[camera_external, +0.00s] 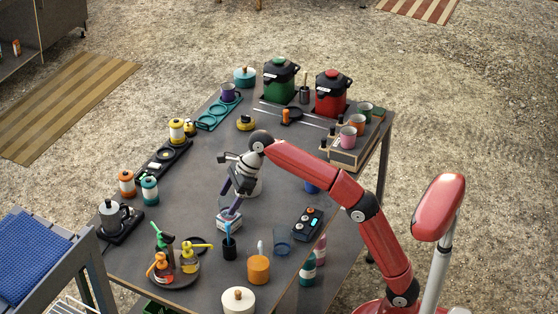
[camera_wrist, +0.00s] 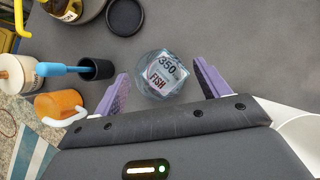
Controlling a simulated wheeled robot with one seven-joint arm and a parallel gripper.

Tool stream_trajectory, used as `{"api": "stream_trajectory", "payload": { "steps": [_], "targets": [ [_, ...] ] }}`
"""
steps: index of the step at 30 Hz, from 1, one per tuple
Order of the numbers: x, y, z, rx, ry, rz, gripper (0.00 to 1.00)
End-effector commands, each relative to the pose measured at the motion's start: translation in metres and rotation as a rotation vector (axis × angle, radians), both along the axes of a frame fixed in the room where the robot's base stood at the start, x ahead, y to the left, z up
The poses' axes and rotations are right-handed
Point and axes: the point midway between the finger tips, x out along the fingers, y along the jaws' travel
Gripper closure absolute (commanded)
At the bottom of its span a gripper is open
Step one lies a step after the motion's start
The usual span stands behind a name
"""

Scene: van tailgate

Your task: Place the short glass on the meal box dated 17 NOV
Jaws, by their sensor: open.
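A clear, round-looking glass item (camera_wrist: 150,88) sits between my fingers in the wrist view. A pale label reading "350" and "FISH" shows in or through it; I cannot tell whether it is the short glass over a label or a labelled container. In the external view a small pale box-like item (camera_external: 229,221) is below my gripper (camera_external: 232,203). My gripper is open, its purple fingers (camera_wrist: 162,68) on either side of the item, with gaps. A bluish clear glass (camera_external: 282,241) stands to the right. No "17 NOV" date is legible.
A black cup with a blue brush (camera_external: 229,250), an orange mug (camera_external: 259,271) and a round tray of bottles (camera_external: 176,281) stand near the front. A black control box (camera_external: 307,223) is to the right. The table's left-middle is mostly clear.

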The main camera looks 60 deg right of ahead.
Motion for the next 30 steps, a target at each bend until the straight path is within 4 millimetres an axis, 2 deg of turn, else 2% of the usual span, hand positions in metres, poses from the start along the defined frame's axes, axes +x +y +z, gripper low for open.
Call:
{"api": "stream_trajectory", "payload": {
  "steps": [1,6,12,17,30],
  "targets": [
    [-0.004,-0.005,0.017,0.001,-0.003,-0.001,0.25],
    [-0.017,-0.019,0.045,-0.001,-0.005,-0.002,0.25],
    [-0.025,-0.026,0.066,0.001,-0.002,0.000,0.25],
    [-0.029,-0.030,0.073,-0.001,-0.002,-0.001,0.25],
    [-0.032,-0.030,0.075,-0.005,-0.008,0.011,0.25]
  ]
}}
